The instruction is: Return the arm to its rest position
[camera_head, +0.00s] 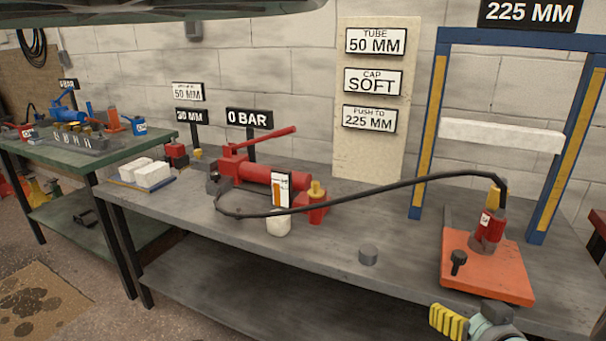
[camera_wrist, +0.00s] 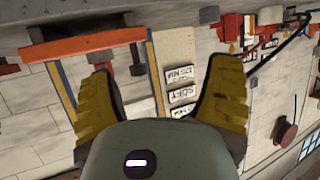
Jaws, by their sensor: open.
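My gripper shows at the lower right of the head view, with a yellow ribbed finger (camera_head: 449,322) and a grey-green body in front of the bench's front edge. In the wrist view my gripper (camera_wrist: 165,85) has its two yellow fingers spread wide apart, with nothing between them. The wrist picture is turned roughly upside down. The orange base plate (camera_head: 490,265) stands behind my gripper in the head view, carrying a red cylinder (camera_head: 488,230). The plate also shows in the wrist view (camera_wrist: 85,44), beyond the left finger.
A blue and yellow frame (camera_head: 428,130) with a white crossbar stands over the plate. A red hand pump (camera_head: 265,178) and its black hose (camera_head: 400,185) lie on the grey bench (camera_head: 330,245). A green bench (camera_head: 100,155) is at left.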

